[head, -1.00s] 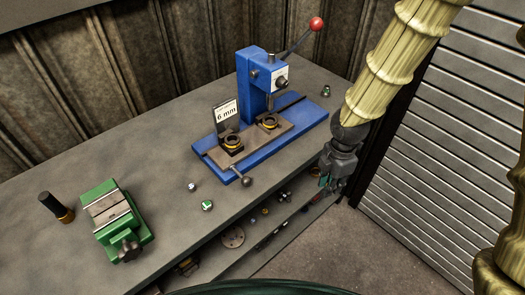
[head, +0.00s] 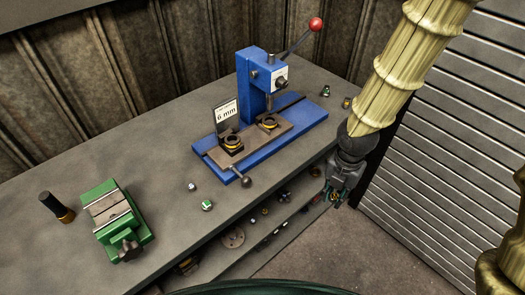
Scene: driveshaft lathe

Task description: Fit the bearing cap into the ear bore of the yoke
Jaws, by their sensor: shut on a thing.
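My gripper (head: 335,200) hangs in front of the bench's right front edge, at the height of the lower shelf. It is shut on a small part; a little teal and yellow shows at the fingers, but it is too small to identify. Small metal pieces that may be bearing caps lie on the bench: one (head: 192,187) and a green-marked one (head: 207,205) in front of the press, a greenish one (head: 326,91) and a brassy one (head: 346,102) at the back right. I cannot make out the yoke for certain.
A blue press (head: 252,85) with a red-knobbed lever and a "6 mm" sign (head: 227,112) stands on the bench (head: 150,160). Its plate bears two dark, yellow-ringed fixtures. A green vise (head: 113,220) and a black cylinder (head: 56,206) are left. Parts lie on the shelf below.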

